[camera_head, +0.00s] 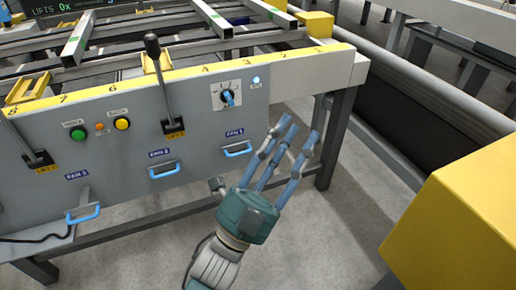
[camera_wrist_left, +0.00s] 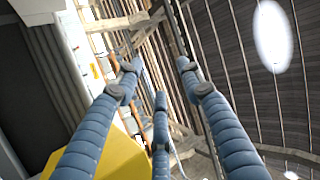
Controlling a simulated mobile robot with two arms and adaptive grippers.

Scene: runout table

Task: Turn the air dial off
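The air dial (camera_head: 228,98) is a blue knob on a white square plate at the right part of the grey front panel. Its knob stands roughly upright, slightly tilted; its labels are too small to read. A small blue-white lamp (camera_head: 256,80) glows just right of the dial. My left gripper (camera_head: 290,142) is in front of the panel, below and to the right of the dial, apart from it. Its three blue-grey fingers are spread and empty. They also show in the left wrist view (camera_wrist_left: 155,82), with nothing between them. My right gripper is not in view.
Black-knobbed levers (camera_head: 165,85) stick out from the panel. Green (camera_head: 78,134) and yellow (camera_head: 121,123) buttons sit to the left. Blue drawer handles (camera_head: 238,150) line the lower panel. A large yellow block (camera_head: 460,215) stands at the right. Floor below the panel is clear.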

